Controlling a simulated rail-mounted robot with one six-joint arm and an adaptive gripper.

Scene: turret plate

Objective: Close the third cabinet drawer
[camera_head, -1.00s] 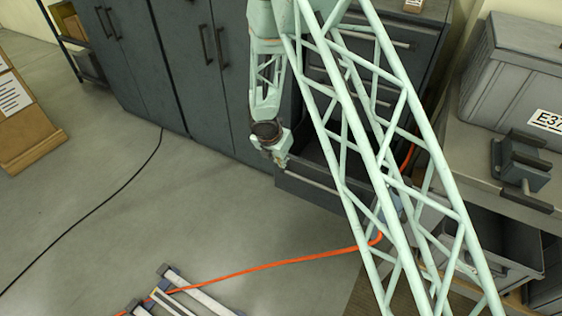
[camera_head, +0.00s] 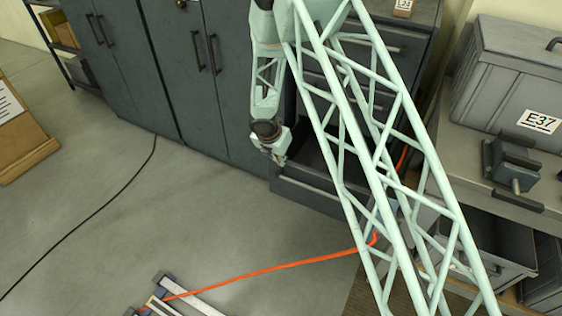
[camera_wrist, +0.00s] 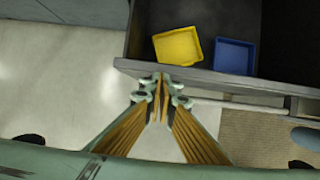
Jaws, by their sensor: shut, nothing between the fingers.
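The dark grey cabinet (camera_head: 232,112) has one low drawer (camera_head: 301,192) pulled out, third from the top as far as I can see. My arm's lattice link hides part of it. In the wrist view its front edge (camera_wrist: 219,82) crosses the picture, with a pale bar handle (camera_wrist: 238,104) on the outside. My gripper (camera_head: 278,157) is at the left part of the drawer front. In the wrist view the gripper (camera_wrist: 161,82) is shut and empty, its fingertips overlapping the drawer's front edge; I cannot tell whether they touch it.
A yellow tray (camera_wrist: 178,46) and a blue tray (camera_wrist: 235,56) lie inside the drawer. An orange cable (camera_head: 270,268) and a black cable (camera_head: 115,197) cross the floor. A bench with a grey E37 crate (camera_head: 515,75) and a vise (camera_head: 512,165) stands right. Floor in front is mostly clear.

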